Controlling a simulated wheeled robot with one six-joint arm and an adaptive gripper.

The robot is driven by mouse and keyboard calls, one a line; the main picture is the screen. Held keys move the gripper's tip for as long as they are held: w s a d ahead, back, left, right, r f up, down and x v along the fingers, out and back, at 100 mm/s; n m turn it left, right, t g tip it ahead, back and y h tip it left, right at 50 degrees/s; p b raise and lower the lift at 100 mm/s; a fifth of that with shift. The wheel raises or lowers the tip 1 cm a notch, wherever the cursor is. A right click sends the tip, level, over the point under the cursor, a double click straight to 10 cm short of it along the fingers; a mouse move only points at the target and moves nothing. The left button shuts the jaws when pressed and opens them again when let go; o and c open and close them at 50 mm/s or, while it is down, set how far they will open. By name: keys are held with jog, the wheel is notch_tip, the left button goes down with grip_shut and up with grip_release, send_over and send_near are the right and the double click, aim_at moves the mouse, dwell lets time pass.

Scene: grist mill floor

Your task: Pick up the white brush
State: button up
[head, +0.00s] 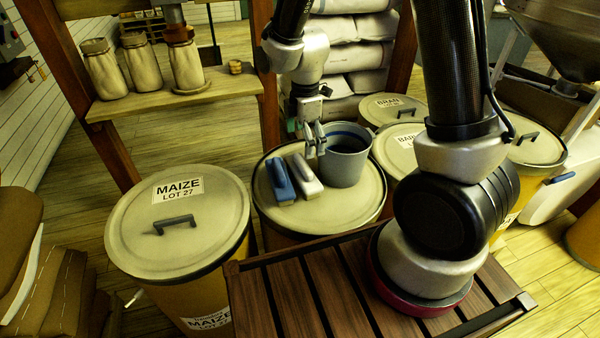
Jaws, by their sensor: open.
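The white brush (304,177) lies on the lid of the middle drum (335,208). A blue brush (280,181) lies just left of it, roughly parallel. A grey bucket (343,160) with a dark inside and a blue band stands just right of it. My gripper (314,149) points down above the far end of the white brush, in front of the bucket's left rim. It is open, and I see nothing held in it. I cannot tell the exact gap between the fingers and the brush.
A maize drum (180,252) with a handled lid stands at left. More lidded drums (395,108) stand at right behind my arm. A wooden shelf (130,105) holds several jars (186,67). Stacked white sacks (350,55) are behind. The drum lid's front is clear.

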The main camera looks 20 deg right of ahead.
aim_at(304, 161)
notch_tip(304, 161, down, 8)
jog(key=shift+s+a+r, duration=0.1)
jog(key=c, duration=0.8)
jog(key=shift+o, duration=0.2)
jog(key=shift+r, duration=0.1)
